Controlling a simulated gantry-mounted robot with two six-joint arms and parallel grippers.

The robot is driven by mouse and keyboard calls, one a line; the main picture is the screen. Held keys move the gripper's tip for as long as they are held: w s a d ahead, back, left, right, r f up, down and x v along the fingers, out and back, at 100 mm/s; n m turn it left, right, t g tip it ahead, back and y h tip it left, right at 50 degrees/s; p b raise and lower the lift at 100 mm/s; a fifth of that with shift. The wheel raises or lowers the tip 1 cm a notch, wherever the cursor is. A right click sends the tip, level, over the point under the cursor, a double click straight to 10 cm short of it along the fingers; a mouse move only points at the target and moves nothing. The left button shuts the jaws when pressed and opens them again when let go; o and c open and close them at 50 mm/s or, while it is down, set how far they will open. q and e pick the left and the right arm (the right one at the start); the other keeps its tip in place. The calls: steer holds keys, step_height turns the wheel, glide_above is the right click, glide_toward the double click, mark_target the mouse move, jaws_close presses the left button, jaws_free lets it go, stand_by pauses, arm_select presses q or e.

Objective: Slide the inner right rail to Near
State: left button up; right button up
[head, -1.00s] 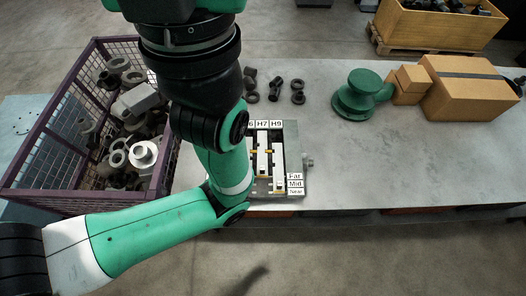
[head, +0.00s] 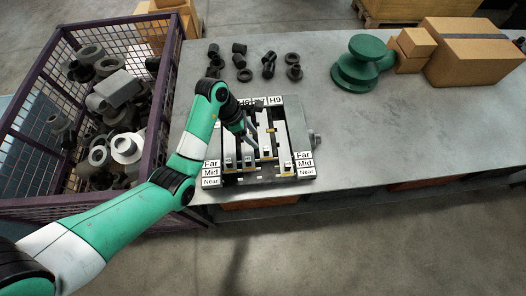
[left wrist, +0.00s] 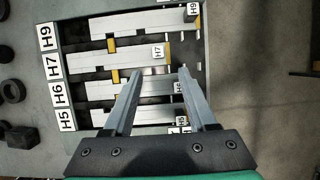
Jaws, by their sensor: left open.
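The rail fixture (head: 306,182) lies on the bench with several pale rails side by side. The inner right rail, H7 (left wrist: 95,61), shows its tagged end block (left wrist: 158,50) in the left wrist view. In the head view that block (head: 267,153) sits farther from the front edge than the H9 rail's block (head: 287,166). My left gripper (left wrist: 160,73) is open, its fingers pointing down over the fixture. The fingertips appear just beside H7, toward H6; contact cannot be told. In the head view the left gripper (head: 252,144) partly hides the inner rails. My right gripper is not in view.
Far, Mid and Near labels (head: 304,164) stand at both front corners of the fixture. A purple mesh crate (head: 160,150) of metal parts is at left. Dark fittings (head: 268,68) lie behind. A green part (head: 356,68) and cartons (head: 470,55) stand at right. The bench's right front is clear.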

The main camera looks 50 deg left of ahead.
mark_target(266, 148)
arm_select(q)
steer(key=b+x, duration=0.1)
steer(key=x, duration=0.4)
steer(key=b+x, duration=0.1)
steer(key=x, duration=0.5)
steer(key=shift+w+f+b, duration=0.2)
steer(key=shift+w+b, duration=0.1)
steer(key=shift+b, duration=0.1)
jaws_close()
stand_by(0.8)
